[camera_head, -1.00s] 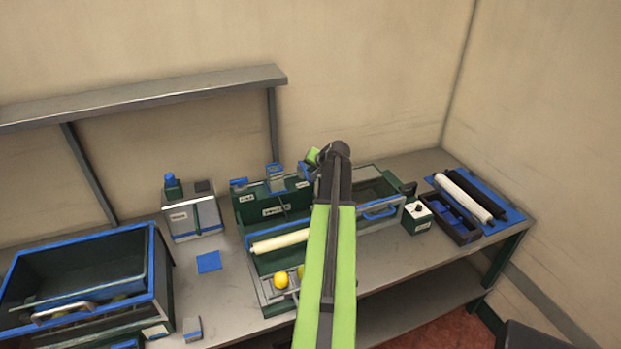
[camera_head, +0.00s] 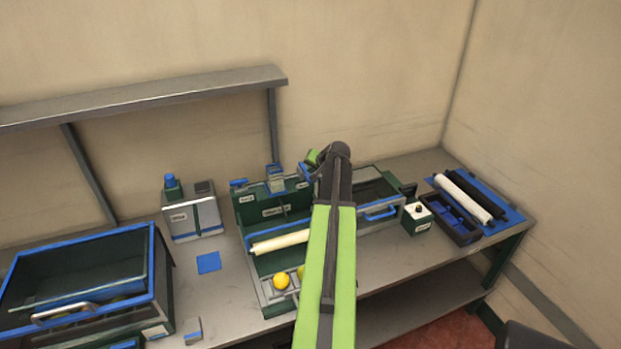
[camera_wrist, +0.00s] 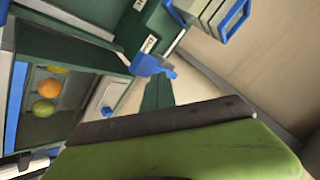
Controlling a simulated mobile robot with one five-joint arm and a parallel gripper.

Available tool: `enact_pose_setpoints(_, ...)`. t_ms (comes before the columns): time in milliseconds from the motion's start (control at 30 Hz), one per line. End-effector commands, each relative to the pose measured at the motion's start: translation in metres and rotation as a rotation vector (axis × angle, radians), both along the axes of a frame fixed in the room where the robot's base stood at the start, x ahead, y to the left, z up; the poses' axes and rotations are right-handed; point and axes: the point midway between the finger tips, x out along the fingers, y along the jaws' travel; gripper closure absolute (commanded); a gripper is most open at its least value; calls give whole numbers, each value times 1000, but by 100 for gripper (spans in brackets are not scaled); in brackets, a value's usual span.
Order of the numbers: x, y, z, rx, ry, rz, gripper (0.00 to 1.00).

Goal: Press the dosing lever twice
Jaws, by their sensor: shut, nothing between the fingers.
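The green dosing machine (camera_head: 243,208) stands on the bench, with blue parts along its top. A blue lever-like piece (camera_wrist: 150,64) shows in the wrist view at the machine's edge; I take it for the dosing lever. My gripper (camera_wrist: 159,78) is shut and empty, its dark green fingers pointing at this blue piece. The tips are very close to it; I cannot tell whether they touch. In the head view my arm hides the gripper and part of the machine's right side, where a blue piece (camera_head: 308,172) shows beside the arm.
A small green control box (camera_head: 418,222) and a blue mat with rollers (camera_head: 512,212) are at right. A shelf (camera_head: 150,97) runs above.

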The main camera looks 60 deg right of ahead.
Motion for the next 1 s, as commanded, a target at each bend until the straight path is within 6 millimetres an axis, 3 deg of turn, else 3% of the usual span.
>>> enact_pose_setpoints(1000, 1, 0, -8, 0, 0, 2, 100)
